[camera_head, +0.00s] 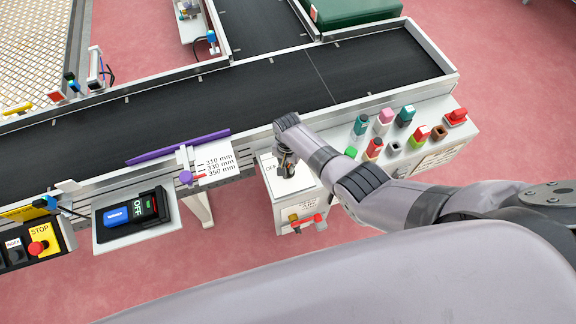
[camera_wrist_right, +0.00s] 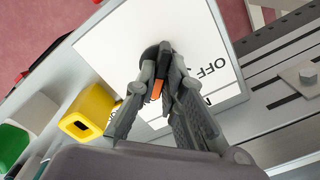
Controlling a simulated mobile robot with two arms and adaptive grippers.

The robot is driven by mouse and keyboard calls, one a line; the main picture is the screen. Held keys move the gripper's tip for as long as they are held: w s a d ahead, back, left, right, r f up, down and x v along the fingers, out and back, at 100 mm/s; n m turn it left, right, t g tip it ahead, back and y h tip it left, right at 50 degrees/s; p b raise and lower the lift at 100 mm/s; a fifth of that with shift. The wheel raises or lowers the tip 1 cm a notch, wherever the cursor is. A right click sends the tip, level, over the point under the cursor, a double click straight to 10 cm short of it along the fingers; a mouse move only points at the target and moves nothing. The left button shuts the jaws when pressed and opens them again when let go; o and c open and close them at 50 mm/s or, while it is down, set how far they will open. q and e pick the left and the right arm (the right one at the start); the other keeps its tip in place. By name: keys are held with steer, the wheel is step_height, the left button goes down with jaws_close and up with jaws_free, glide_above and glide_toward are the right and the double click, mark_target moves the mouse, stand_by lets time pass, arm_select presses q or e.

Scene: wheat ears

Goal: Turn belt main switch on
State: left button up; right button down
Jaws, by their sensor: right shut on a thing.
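The belt main switch is a dark rotary knob with an orange mark (camera_wrist_right: 156,90) on a white panel (camera_wrist_right: 110,40), seen in the right wrist view. "OFF" is printed beside it, and part of another label shows lower down, partly hidden. In the head view the white switch box (camera_head: 299,193) stands at the belt's near side, with "OFF" at its left. My right gripper (camera_wrist_right: 160,75) points down at the panel with its fingers shut on the knob. It also shows in the head view (camera_head: 287,170), where it hides most of the knob. My left gripper is not in view.
A black conveyor belt (camera_head: 240,92) runs behind the box. A red-handled valve (camera_head: 306,220) sits on the box's front.

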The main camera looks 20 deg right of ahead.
steer(key=c, duration=1.7)
jaws_free()
step_height(320, 180, up, 12)
steer(key=shift+r, duration=0.1)
